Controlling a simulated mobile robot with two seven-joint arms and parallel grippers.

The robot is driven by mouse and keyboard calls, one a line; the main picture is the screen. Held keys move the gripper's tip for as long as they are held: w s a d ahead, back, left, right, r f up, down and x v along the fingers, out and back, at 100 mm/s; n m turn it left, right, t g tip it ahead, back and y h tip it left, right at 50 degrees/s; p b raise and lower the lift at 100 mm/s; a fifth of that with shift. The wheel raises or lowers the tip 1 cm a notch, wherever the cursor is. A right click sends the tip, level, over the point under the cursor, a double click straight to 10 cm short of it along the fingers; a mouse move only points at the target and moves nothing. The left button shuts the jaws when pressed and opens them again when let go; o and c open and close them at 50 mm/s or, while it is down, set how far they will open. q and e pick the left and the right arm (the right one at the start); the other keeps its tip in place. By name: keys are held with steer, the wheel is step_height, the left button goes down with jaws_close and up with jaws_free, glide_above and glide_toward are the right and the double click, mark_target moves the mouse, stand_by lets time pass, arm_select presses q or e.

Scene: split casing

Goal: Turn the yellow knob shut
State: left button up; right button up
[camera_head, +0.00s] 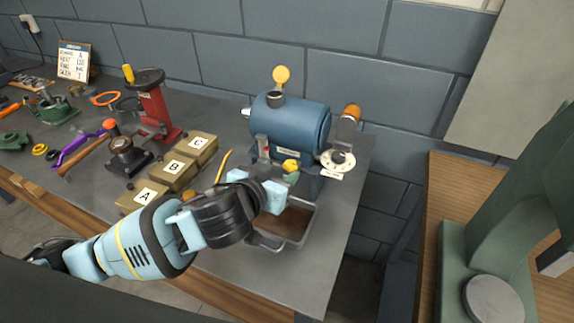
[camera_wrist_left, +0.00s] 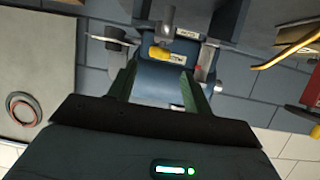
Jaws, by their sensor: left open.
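A blue cylindrical casing (camera_head: 290,125) stands on the grey workbench. A small yellow knob (camera_head: 291,165) sits low on its front. The knob (camera_wrist_left: 158,52) also shows in the left wrist view, beyond and roughly between the two green fingers. My left gripper (camera_head: 280,174) is close in front of the knob. Its fingers (camera_wrist_left: 158,76) are spread apart with nothing seen between their tips. I cannot tell whether a finger touches the knob. A round yellow piece (camera_head: 281,74) stands on top of the casing. My right gripper is not in view.
A grey tray (camera_head: 290,228) lies below the gripper. A dial with an orange-ended handle (camera_head: 351,112) is right of the casing. Boxes marked A, B and C (camera_head: 173,171) and a red press (camera_head: 157,110) stand to the left. The bench's front right is clear.

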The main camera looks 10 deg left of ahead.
mark_target(289, 164)
arm_select(q)
steer(key=shift+x, duration=2.45)
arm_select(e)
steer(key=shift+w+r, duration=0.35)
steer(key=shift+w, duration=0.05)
arm_select(q)
steer(key=c, duration=1)
steer(key=shift+o, duration=0.2)
steer(key=shift+a, duration=0.1)
